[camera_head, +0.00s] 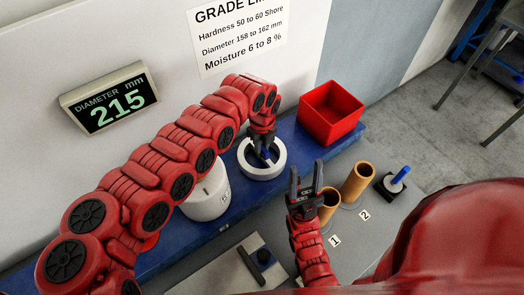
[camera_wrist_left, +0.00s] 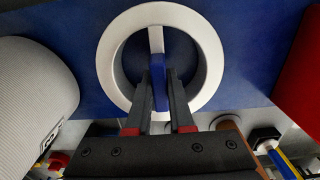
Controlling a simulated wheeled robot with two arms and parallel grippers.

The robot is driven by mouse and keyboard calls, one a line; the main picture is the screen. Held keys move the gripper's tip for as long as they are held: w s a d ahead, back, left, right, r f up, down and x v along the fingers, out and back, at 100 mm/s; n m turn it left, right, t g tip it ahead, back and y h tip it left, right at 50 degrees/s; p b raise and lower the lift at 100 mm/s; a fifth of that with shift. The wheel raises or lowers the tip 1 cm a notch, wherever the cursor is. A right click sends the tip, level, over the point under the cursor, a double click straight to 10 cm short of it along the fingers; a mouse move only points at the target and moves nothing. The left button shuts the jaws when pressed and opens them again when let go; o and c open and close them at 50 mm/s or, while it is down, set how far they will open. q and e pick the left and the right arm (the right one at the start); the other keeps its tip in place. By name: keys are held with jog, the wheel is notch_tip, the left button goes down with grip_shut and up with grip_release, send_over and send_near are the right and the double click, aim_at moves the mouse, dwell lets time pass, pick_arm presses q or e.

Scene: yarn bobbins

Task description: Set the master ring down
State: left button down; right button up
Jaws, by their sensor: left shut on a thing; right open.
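The master ring is a white ring (camera_head: 248,172) with a blue grip across its middle, at the blue shelf by the wall. It also shows in the left wrist view (camera_wrist_left: 112,62). My left gripper (camera_head: 264,147) reaches down from above and is shut on the blue grip; its two fingers (camera_wrist_left: 160,88) lie on either side of it. I cannot tell whether the ring touches the shelf or is just above it. My right gripper (camera_head: 305,182) is open and empty, pointing up near the cardboard tubes.
A white bobbin (camera_head: 205,202) stands left of the ring, a red bin (camera_head: 345,112) to its right, on the blue shelf (camera_head: 300,143). Two brown tubes (camera_head: 357,184) stand by labels 1 and 2. A blue-tipped tool (camera_head: 400,175) sits at right. The wall display (camera_head: 108,98) reads 215 mm.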

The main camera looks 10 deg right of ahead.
pick_arm(q)
jog(key=shift+f, duration=0.15)
jog(key=c, duration=0.8)
grip_release()
jog(key=shift+r, duration=0.4)
notch_tip(320, 180, up, 11)
jog(key=p, duration=0.3)
jog(key=shift+f+p, duration=0.1)
jog(key=shift+p, duration=0.2)
jog(key=shift+r, duration=0.35)
